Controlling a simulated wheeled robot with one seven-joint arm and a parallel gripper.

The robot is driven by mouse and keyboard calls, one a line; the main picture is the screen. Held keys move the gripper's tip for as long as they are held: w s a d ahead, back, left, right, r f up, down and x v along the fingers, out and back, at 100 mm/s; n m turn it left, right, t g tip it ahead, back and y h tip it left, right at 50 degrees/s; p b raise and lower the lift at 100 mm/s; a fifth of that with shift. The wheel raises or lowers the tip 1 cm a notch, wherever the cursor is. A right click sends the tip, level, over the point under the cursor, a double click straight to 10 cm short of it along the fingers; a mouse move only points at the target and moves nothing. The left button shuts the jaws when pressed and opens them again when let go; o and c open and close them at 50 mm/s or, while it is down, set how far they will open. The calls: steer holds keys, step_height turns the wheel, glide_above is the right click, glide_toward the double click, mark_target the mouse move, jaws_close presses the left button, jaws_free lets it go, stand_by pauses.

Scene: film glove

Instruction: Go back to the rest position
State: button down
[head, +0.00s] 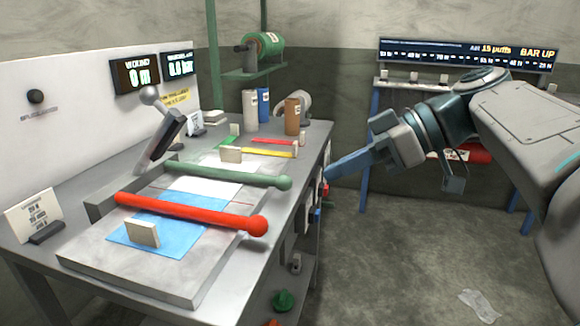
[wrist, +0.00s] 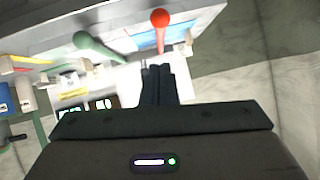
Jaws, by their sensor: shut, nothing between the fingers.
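My gripper (head: 340,168) is in the middle of the head view, to the right of the workbench (head: 225,262) and beyond its right edge. It points left toward the bench side. In the wrist view the dark fingers (wrist: 158,84) are together, with nothing visible between them. The red bar with a round knob (head: 185,213) and the green bar (head: 215,175) lie across the bench, apart from the gripper. They also show at the top of the wrist view, the red knob (wrist: 160,18) and the green knob (wrist: 82,40).
A lever (head: 165,135), several cylinders, a green roll (head: 264,44) and cards stand on or above the bench. A shelf with a display (head: 455,54) is behind my arm. The floor (head: 400,265) right of the bench is mostly clear, with a crumpled scrap (head: 478,304).

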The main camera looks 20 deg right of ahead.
steer(key=s+a+f+m+g+h+p, duration=0.1)
steer(key=s+a+m+h+p, duration=0.3)
steer(key=p, duration=2.2)
steer(key=a+m+g+h, duration=0.1)
steer(key=a+m+h, duration=0.1)
steer(key=m+h, duration=0.4)
steer(key=shift+a+m+h, duration=0.25)
steer(key=shift+m+h, duration=0.05)
steer(key=shift+m, duration=0.1)
